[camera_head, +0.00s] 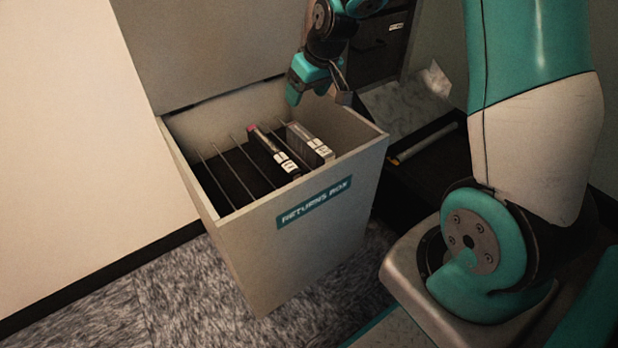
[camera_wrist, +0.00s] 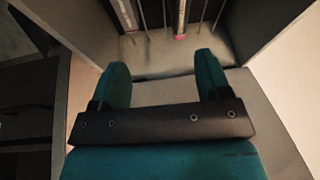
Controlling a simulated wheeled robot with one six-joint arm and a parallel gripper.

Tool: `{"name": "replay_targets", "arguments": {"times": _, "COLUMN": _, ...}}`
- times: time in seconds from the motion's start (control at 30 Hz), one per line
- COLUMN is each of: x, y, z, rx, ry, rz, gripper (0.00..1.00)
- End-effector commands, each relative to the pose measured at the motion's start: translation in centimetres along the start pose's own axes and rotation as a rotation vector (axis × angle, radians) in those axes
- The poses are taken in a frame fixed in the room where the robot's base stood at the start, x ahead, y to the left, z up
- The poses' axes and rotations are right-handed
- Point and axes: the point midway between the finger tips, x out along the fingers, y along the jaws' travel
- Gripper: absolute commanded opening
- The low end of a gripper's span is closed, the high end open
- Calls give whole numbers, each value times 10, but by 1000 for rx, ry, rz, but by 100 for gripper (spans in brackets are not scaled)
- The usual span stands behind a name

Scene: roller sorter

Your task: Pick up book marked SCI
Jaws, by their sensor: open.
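Two books stand between thin dividers in the grey returns box (camera_head: 250,262). One is a dark book with a reddish end (camera_head: 268,147) and white labels on its spine. The other is a grey book (camera_head: 310,142) to its right, also with labels. The lettering is too small to read, so I cannot tell which is marked SCI. In the wrist view a book with a red end (camera_wrist: 181,22) and a paler one (camera_wrist: 124,14) show past the fingers. My gripper (camera_head: 314,88) is open and empty, above the box's back right part. Its two fingers also show in the wrist view (camera_wrist: 161,82).
The box's walls and dividers (camera_head: 217,177) surround the books; its left slots look empty. A raised grey panel (camera_head: 205,45) stands behind the box. Carpet is in front.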

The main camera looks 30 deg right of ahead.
Motion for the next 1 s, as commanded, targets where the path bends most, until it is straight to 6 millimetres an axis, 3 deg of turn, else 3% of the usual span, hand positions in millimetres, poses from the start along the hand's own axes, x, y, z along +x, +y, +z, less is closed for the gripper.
{"name": "replay_targets", "arguments": {"times": 0.03, "x": 35, "y": 22, "z": 8, "rx": 21, "ry": 4, "rz": 25, "gripper": 70}}
{"name": "replay_targets", "arguments": {"times": 0.13, "x": 61, "y": 52, "z": 12, "rx": 45, "ry": 16, "rz": 64, "gripper": 70}}
{"name": "replay_targets", "arguments": {"times": 0.23, "x": 74, "y": 67, "z": 14, "rx": 56, "ry": 20, "rz": 85, "gripper": 70}}
{"name": "replay_targets", "arguments": {"times": 0.37, "x": 93, "y": 73, "z": 15, "rx": 59, "ry": 19, "rz": 90, "gripper": 70}}
{"name": "replay_targets", "arguments": {"times": 0.73, "x": 174, "y": 79, "z": 13, "rx": 58, "ry": 20, "rz": 89, "gripper": 70}}
{"name": "replay_targets", "arguments": {"times": 1.0, "x": 196, "y": 81, "z": 12, "rx": 58, "ry": 21, "rz": 89, "gripper": 70}}
